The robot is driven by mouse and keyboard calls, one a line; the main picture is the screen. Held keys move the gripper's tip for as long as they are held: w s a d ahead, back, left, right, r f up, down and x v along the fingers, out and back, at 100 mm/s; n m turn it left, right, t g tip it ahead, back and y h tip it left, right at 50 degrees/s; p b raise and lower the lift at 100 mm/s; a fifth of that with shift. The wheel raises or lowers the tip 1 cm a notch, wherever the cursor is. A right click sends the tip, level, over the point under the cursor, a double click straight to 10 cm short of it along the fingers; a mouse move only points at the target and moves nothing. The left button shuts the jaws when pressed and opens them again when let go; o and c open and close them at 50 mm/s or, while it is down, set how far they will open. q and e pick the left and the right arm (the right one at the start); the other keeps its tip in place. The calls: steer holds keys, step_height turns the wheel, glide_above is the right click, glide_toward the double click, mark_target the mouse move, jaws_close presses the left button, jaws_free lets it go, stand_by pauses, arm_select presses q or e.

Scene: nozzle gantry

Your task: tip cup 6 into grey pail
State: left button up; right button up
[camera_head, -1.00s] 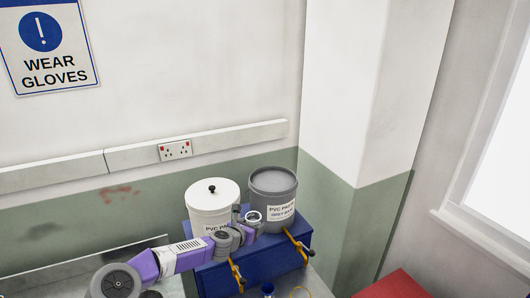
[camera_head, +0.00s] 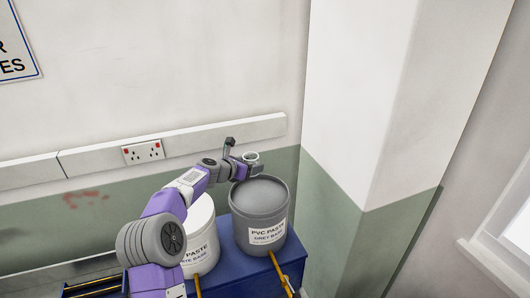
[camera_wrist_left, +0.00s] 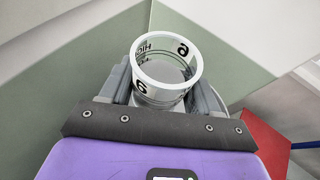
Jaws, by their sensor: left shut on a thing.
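Cup 6 (camera_head: 251,157) is small and pale with a white rim, and "6" shows on it in the left wrist view (camera_wrist_left: 160,97). My left gripper (camera_head: 245,164) is shut on the cup, with a finger on each side. The cup looks about upright, above the back rim of the grey pail (camera_head: 246,222). The pail is labelled "PVC PASTE GREY BASE" and its top looks flat grey. Grey shows inside the cup; I cannot tell if it is contents or the bottom. My right gripper is out of view.
A white pail (camera_head: 204,235) stands left of the grey one, partly behind my left arm. Both stand on a blue unit (camera_head: 294,254) with yellow handles or clamps (camera_head: 281,274). A wall with a socket strip (camera_head: 143,152) is behind; a wall column stands to the right.

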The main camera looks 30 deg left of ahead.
arm_select(q)
steer(key=shift+s+a+r, duration=0.1)
steer(key=shift+r, duration=0.2)
steer(key=shift+s, duration=0.25)
steer(key=shift+s+f, duration=0.15)
steer(key=shift+f, duration=1.35)
steer(key=m+y+b, duration=0.1)
steer(key=b, duration=0.1)
steer(key=a+m+b, duration=0.1)
steer(key=b, duration=0.1)
steer(key=shift+r+m+t+y+b, duration=0.2)
steer(key=shift+m+t+y+b, duration=0.1)
steer(key=shift+m+y+b, duration=0.1)
steer(key=shift+w+a+r, duration=0.1)
steer(key=shift+w+r, duration=0.1)
steer(key=shift+r, duration=0.05)
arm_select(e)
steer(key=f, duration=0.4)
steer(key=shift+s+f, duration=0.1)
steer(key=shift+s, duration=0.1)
arm_select(q)
steer(key=shift+s+r+m+b, duration=0.15)
steer(key=shift+m+b, duration=0.15)
steer(key=shift+b, duration=0.2)
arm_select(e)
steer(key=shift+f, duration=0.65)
